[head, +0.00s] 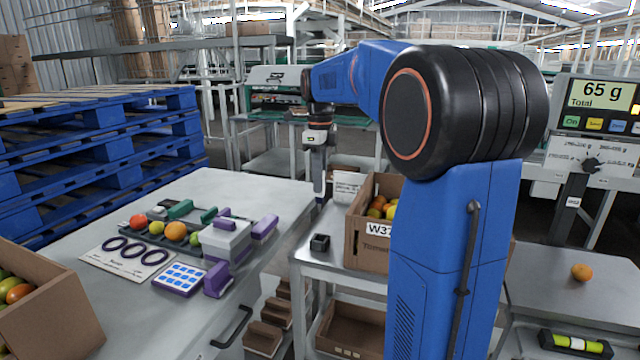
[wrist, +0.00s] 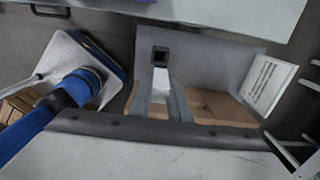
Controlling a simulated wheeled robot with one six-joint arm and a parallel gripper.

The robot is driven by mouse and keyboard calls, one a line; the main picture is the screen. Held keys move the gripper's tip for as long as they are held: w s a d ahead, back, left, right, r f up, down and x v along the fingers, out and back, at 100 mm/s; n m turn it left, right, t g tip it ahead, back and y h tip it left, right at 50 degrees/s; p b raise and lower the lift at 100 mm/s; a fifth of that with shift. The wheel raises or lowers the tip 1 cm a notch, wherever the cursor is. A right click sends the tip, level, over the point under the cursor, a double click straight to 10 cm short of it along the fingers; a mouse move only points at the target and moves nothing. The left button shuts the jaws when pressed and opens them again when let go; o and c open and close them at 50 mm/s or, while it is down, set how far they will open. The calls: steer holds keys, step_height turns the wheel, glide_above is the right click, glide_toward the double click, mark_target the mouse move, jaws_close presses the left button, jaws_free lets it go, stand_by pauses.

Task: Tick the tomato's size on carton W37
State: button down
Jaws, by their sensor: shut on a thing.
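Carton W37 (head: 367,248) is a brown box with tomatoes, on a grey stand right of the bench; my arm hides its right part. A white printed card (head: 347,188) stands upright at its back left; a white card with printed lines also shows in the wrist view (wrist: 268,86). My gripper (head: 319,192) points down left of that card, above the stand's far end. In the wrist view it is shut on a narrow white thing (wrist: 160,84), too unclear to name. A small black open-topped block (head: 320,243) sits on the stand. A single orange tomato (head: 582,272) lies on the right table.
The left bench (head: 205,190) holds a purple-ringed sizing card (head: 133,252), a row of tomatoes, a blue-and-white pad (head: 180,279) and purple-ended blocks. Another tomato carton (head: 50,315) is at front left. A scale display (head: 600,95) reads 65 g. Blue pallets stand at left.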

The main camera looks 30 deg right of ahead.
mark_target(320, 201)
stand_by(0.8)
step_height(320, 201, down, 12)
steer(key=shift+r, duration=0.25)
stand_by(0.6)
steer(key=shift+f, duration=1.75)
stand_by(1.2)
steer(key=c, duration=1.6)
jaws_free()
steer(key=c, duration=0.3)
steer(key=shift+r, duration=3.5)
